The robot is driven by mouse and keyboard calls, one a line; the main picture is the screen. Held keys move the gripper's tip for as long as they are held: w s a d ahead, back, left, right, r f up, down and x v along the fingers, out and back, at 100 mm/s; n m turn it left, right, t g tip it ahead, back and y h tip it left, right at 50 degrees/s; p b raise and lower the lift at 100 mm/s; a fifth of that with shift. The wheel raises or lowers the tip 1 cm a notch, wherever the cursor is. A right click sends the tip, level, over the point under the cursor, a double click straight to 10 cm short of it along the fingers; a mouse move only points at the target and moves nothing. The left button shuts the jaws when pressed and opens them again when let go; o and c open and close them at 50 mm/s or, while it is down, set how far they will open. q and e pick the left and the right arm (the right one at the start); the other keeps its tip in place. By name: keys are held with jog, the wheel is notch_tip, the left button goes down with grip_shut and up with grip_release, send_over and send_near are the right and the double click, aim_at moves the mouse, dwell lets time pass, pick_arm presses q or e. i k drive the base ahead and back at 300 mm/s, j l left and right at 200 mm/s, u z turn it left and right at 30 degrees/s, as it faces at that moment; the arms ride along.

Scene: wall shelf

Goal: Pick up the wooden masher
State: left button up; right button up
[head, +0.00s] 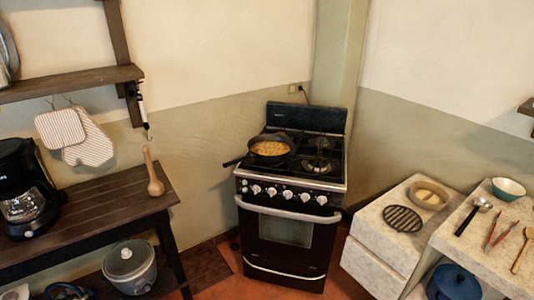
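The wooden masher (153,174) stands upright on the right end of the dark wooden table (95,213) at the left. Its rounded head rests on the tabletop and its thin handle points up, leaning slightly left. Nothing touches it or covers it. Neither of my grippers shows in the head view.
A black coffee maker (26,190) stands at the table's left end. A wall shelf (70,83) hangs above, with oven mitts (88,140) below it. A stove (290,215) with a pan (270,149) is right of the table. Stone counters with utensils are far right.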

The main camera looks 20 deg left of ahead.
aim_at(156, 188)
jog(key=u, duration=1.45)
